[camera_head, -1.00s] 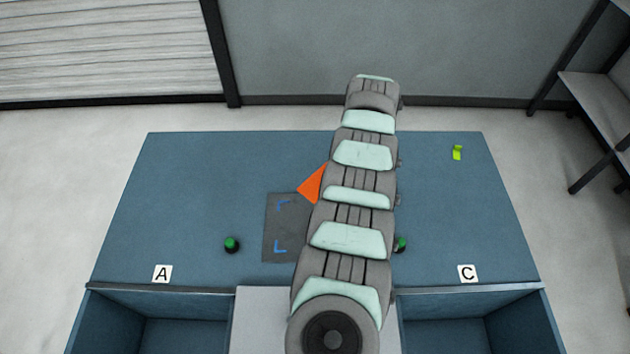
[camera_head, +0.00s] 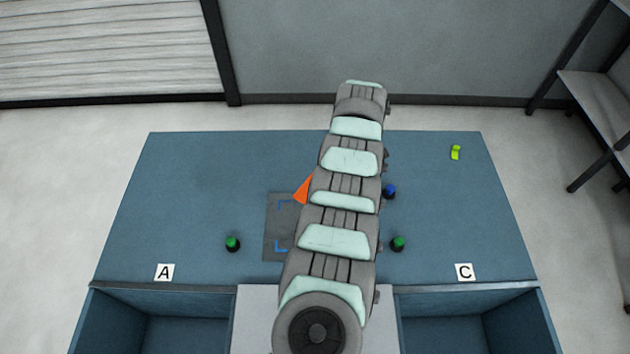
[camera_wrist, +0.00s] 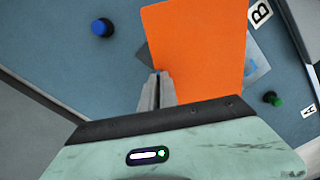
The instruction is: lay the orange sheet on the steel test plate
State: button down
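The orange sheet (camera_wrist: 200,50) fills the upper middle of the wrist view. In the head view only a corner of the orange sheet (camera_head: 303,191) shows left of my arm. My gripper (camera_wrist: 157,78) has its fingertips together at the sheet's near left edge and appears to pinch it. In the head view my gripper is hidden under my arm. The grey test plate (camera_head: 273,240), with blue corner marks, lies on the table, partly hidden by my arm. In the wrist view the sheet covers most of the plate (camera_wrist: 262,70) from sight; height above it is unclear.
A blue knob (camera_head: 389,191) stands right of my arm. Green-topped knobs stand left (camera_head: 232,243) and right (camera_head: 397,243) of the plate. A lime piece (camera_head: 455,152) lies at the back right. Open bins sit at the front by labels A (camera_head: 164,272) and C (camera_head: 464,271).

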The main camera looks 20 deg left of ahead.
jog(key=shift+s+a+f+n+p, duration=0.25)
jog(key=shift+s+a+n+p, duration=0.3)
jog(key=shift+a, duration=0.2)
jog(key=shift+a+f+n+p, duration=0.1)
jog(key=shift+a+n+p, duration=0.3)
jog(key=shift+a+n, duration=0.05)
jog(key=shift+s+a+f+n+p, duration=0.2)
jog(key=shift+s+a+n+p, duration=0.15)
jog(key=shift+a+n+p, duration=0.1)
jog(key=shift+s+a+f, duration=0.1)
jog(key=shift+a+f, duration=0.05)
jog(key=shift+a, duration=0.1)
jog(key=shift+a+f+n, duration=0.1)
jog(key=shift+a+n, duration=0.05)
jog(key=shift+n, duration=0.1)
jog(key=shift+s+a+p, duration=0.1)
jog(key=shift+a+p, duration=0.05)
jog(key=shift+p, duration=0.2)
